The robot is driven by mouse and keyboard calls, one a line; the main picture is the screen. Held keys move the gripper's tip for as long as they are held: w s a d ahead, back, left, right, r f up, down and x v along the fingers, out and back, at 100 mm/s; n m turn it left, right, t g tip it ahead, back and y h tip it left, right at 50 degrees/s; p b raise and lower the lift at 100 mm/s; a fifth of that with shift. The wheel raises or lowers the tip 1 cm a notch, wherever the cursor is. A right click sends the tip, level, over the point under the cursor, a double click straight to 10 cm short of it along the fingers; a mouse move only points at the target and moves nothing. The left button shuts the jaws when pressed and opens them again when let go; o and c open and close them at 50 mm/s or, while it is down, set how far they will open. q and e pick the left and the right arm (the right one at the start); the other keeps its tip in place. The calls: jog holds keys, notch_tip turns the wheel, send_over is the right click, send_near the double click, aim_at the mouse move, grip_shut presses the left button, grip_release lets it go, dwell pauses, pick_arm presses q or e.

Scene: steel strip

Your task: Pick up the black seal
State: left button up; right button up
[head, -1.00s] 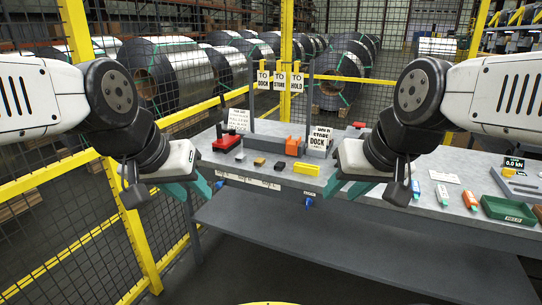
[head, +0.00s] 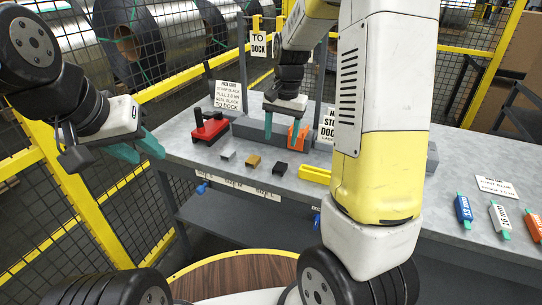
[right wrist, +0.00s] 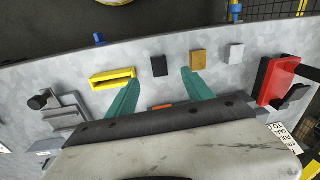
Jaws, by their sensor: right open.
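The black seal (head: 280,170) is a small dark block on the grey bench top, right of a gold one (head: 253,161) and a silver one (head: 227,155). My right gripper (head: 284,134) is over the bench, behind the black seal in the head view, open and empty. In the right wrist view the black seal (right wrist: 159,66) lies beyond the right gripper's open teal fingers (right wrist: 160,88), roughly in line with the gap between them, not held. My left gripper (head: 140,151) is open and empty, off the bench's left end.
A yellow part (head: 315,174) lies right of the black seal. A red tool (head: 210,129) stands at the left, an orange part (head: 297,135) by the right gripper. Sign cards stand behind. My right arm hides part of the bench. Yellow-framed mesh fence borders the left.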

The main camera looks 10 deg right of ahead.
jog(key=m, duration=0.1)
send_over(281, 165)
jog(key=shift+g+h, duration=0.3)
jog(key=shift+g, duration=0.1)
jog(key=f, duration=0.4)
jog(key=shift+s+a+f, duration=0.2)
jog(key=shift+a+f, duration=0.1)
jog(key=shift+f, duration=0.05)
jog(key=f, duration=0.7)
jog(key=shift+w+d+f, duration=0.15)
jog(key=shift+d+f, duration=0.05)
jog(key=shift+f, duration=0.2)
grip_shut()
